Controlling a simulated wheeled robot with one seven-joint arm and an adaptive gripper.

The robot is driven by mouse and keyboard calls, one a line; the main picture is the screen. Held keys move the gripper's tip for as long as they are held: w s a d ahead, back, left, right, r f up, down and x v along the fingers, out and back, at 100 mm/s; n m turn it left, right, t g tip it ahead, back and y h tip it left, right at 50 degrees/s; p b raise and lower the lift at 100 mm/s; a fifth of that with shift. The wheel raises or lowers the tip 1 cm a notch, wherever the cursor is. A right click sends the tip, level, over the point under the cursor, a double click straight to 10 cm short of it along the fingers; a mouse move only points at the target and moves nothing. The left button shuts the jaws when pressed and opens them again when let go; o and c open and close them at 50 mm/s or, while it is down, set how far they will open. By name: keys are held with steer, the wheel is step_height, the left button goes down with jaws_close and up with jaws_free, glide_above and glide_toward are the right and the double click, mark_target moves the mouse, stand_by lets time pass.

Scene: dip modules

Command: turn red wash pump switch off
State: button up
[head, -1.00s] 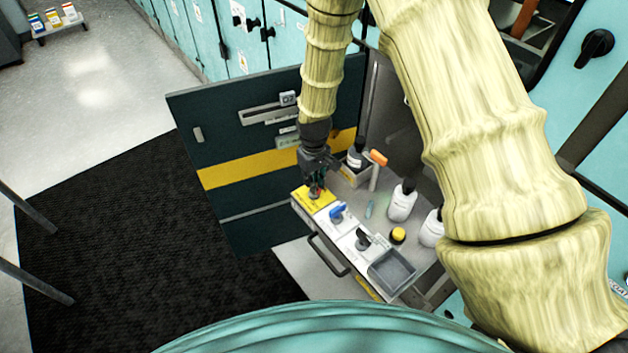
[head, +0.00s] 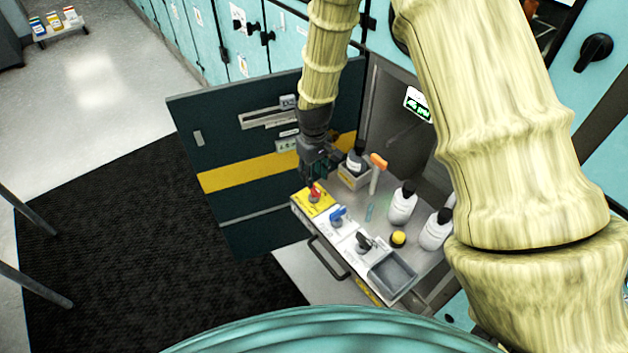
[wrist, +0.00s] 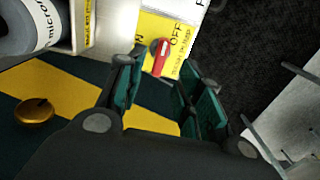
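The red wash pump switch (head: 314,193) sits on a yellow label plate (head: 323,207) at the far left end of the bench panel. It also shows in the wrist view (wrist: 162,60), its red handle beside the printed word OFF. I cannot tell firmly which setting the handle points to. My gripper (head: 322,173) is just above and behind the switch, apart from it. In the wrist view my gripper (wrist: 160,75) has its fingers spread with nothing between them, and the switch shows beyond the gap.
A blue switch (head: 338,214) and a black switch (head: 364,242) follow along the panel, then a grey tray (head: 392,271). A boxed bottle (head: 355,160), an orange-topped tool (head: 378,161) and white bottles (head: 403,206) stand close behind. The dark door (head: 235,150) is at the left.

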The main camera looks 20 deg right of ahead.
step_height(320, 180, up, 7)
stand_by(0.4)
stand_by(0.4)
